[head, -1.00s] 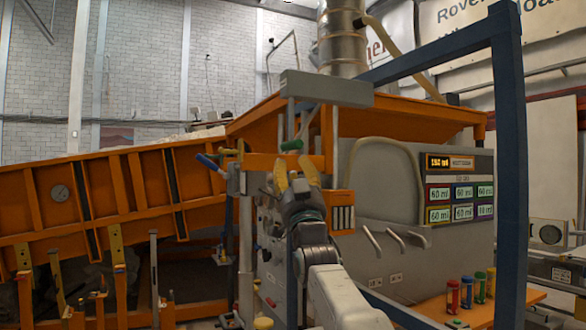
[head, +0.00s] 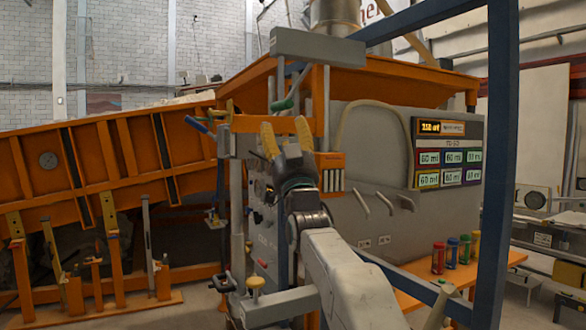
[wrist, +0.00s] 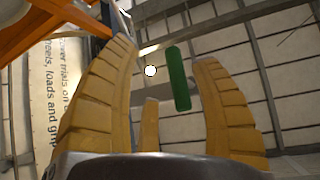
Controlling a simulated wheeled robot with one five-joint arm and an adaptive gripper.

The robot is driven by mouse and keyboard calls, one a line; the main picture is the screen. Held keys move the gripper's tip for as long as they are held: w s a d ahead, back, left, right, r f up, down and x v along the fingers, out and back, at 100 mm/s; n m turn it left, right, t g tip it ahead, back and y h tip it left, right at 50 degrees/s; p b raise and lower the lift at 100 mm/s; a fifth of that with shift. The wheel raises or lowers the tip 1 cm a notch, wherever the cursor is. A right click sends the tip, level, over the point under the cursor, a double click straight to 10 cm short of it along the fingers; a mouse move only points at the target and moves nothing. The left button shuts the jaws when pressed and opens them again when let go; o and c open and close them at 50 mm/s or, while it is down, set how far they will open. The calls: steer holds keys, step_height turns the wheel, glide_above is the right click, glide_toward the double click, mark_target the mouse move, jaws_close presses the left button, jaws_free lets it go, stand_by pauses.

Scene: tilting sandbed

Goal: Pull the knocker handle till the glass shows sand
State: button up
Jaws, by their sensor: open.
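A green handle (head: 283,104), which I take for the knocker handle, hangs from the grey box at the top of the orange frame. My gripper (head: 286,132) is open just below it in the head view, its yellow fingers pointing up. In the wrist view, the green handle (wrist: 178,78) shows as an upright bar between the fingers of my gripper (wrist: 165,60), nearer the right one. I see no finger closed on it, and I cannot tell how deep it sits between them. I cannot make out the glass or any sand in it.
An orange sandbed (head: 90,170) slopes on the left. A grey panel with a lit display (head: 445,128) stands to the right. Several coloured jars (head: 452,252) stand on an orange table. A blue post (head: 496,165) rises at the right.

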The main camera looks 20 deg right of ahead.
steer(key=v, duration=1)
steer(key=shift+s, duration=0.15)
steer(key=shift+f, duration=0.2)
stand_by(0.4)
